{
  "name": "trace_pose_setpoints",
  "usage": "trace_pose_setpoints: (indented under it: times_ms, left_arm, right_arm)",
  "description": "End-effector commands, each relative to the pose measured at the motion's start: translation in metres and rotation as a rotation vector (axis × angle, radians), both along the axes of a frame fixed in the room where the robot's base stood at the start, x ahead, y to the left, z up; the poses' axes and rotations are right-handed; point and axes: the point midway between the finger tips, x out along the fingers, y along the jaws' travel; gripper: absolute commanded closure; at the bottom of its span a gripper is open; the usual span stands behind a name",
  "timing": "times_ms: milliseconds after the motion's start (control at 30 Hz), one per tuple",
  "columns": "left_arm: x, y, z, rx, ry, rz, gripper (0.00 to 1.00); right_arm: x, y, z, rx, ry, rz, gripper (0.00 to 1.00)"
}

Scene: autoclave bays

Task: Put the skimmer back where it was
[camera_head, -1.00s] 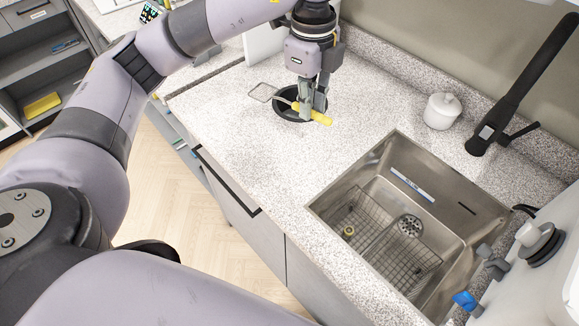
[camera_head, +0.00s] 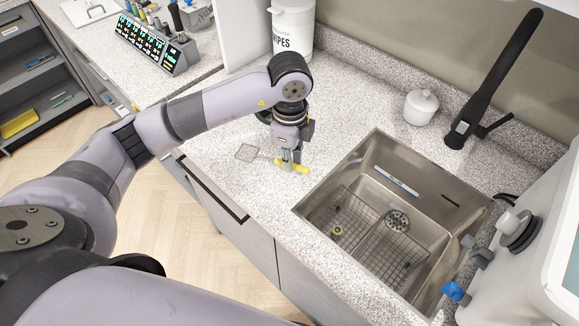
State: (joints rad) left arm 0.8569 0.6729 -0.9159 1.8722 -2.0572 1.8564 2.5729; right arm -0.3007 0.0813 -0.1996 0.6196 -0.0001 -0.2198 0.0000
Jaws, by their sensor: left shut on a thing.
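The skimmer has a square wire-mesh head (camera_head: 247,152) and a yellow handle (camera_head: 296,168). My left gripper (camera_head: 290,163) points down and is shut on the skimmer near its yellow handle. The mesh head points left, over the granite counter (camera_head: 225,180) to the left of the sink. The skimmer is low and close to the counter top; I cannot tell whether it touches. My right gripper is not in view.
A steel sink (camera_head: 312,205) with a wire rack lies to the right, under a black faucet (camera_head: 490,85). A white lidded jar (camera_head: 421,108) and a wipes tub (camera_head: 292,32) stand behind. A white machine (camera_head: 535,240) is at right. Counter around the skimmer is clear.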

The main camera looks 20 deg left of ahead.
Motion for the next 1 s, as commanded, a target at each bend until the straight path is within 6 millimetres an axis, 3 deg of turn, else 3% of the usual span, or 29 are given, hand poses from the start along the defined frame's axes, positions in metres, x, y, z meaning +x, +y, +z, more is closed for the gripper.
trace_pose_setpoints:
  times_ms: [333,667,700,1000]
  left_arm:
    - [0.000,0.000,-0.042,0.002,0.001,0.000,1.00]
    - [0.000,0.000,-0.047,0.001,0.000,0.000,1.00]
    - [0.000,0.000,-0.047,0.001,0.000,0.000,0.86]
    - [0.000,0.000,-0.046,0.001,0.000,0.000,0.67]
  right_arm:
    - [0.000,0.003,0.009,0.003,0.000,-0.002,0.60]
    - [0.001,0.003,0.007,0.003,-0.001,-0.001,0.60]
    - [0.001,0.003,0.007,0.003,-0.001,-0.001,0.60]
    - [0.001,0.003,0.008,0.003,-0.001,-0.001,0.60]
